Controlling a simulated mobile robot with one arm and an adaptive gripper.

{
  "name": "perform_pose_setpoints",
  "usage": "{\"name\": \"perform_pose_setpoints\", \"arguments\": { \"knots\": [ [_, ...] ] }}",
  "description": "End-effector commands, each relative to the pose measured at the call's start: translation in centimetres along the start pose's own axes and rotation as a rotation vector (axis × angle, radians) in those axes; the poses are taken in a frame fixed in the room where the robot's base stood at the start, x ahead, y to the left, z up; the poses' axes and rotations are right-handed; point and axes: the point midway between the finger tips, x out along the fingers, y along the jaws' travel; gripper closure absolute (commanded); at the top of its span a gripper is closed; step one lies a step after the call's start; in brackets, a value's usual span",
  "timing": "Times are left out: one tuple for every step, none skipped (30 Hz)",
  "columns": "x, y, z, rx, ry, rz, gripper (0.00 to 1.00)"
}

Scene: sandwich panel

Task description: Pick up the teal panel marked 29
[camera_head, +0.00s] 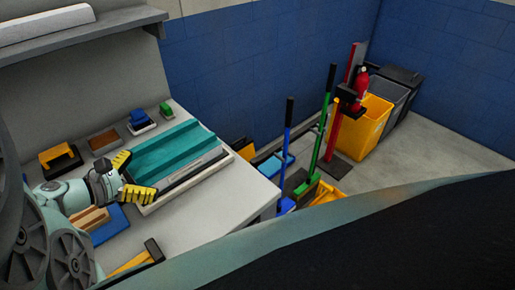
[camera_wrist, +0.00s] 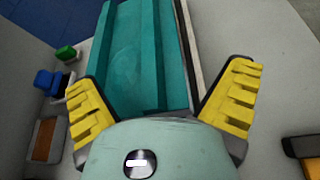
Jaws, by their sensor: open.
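The teal panel (camera_head: 172,152) is long and ribbed and lies flat on the light grey table (camera_head: 235,194), on top of a pale slab. No marking 29 is readable on it. In the wrist view the teal panel (camera_wrist: 137,62) runs away from my gripper, between and beyond the fingers. My gripper (camera_head: 135,177) is open at the panel's near left end, its yellow ridged fingers spread wide. In the wrist view my gripper (camera_wrist: 163,108) shows nothing held between its fingers. I cannot tell whether the fingers touch the panel.
A yellow and black block (camera_head: 60,158), a brown block (camera_head: 103,142), a blue brush (camera_head: 141,120) and a green block (camera_head: 166,110) lie behind the panel. A hammer (camera_head: 137,262) lies at the front. Brooms and a yellow bin (camera_head: 362,128) stand on the floor to the right.

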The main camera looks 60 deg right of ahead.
Motion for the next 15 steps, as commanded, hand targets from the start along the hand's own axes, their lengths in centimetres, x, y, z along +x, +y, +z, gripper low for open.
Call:
{"name": "perform_pose_setpoints", "arguments": {
  "knots": [
    [0.7, -0.1, 0.2, 0.002, -0.002, -0.008, 0.0],
    [1.1, -0.1, 0.2, 0.002, -0.001, -0.008, 0.0],
    [1.6, 0.0, 0.2, 0.002, -0.001, -0.007, 0.0],
    [1.9, 0.0, 0.2, 0.001, -0.002, -0.007, 0.0],
    [2.2, 0.0, 0.2, -0.001, -0.001, -0.008, 0.0],
    [2.7, 0.0, 0.1, 0.0, -0.001, -0.008, 0.0],
    [3.1, 0.0, 0.2, 0.001, -0.002, -0.009, 0.0],
    [3.4, 0.0, 0.2, 0.002, -0.002, -0.008, 0.0],
    [3.8, 0.1, 0.2, 0.003, -0.002, -0.007, 0.0],
    [4.1, 0.1, 0.1, 0.002, -0.002, -0.006, 0.0],
    [4.3, 0.1, 0.1, 0.002, -0.001, -0.005, 0.0],
    [4.5, 0.1, 0.1, 0.001, -0.001, -0.005, 0.0],
    [4.6, 0.1, 0.1, 0.001, 0.0, -0.004, 0.0],
    [4.6, 0.1, 0.1, 0.001, 0.0, -0.003, 0.0],
    [4.7, 0.1, 0.1, 0.001, 0.0, -0.003, 0.0]
  ]
}}
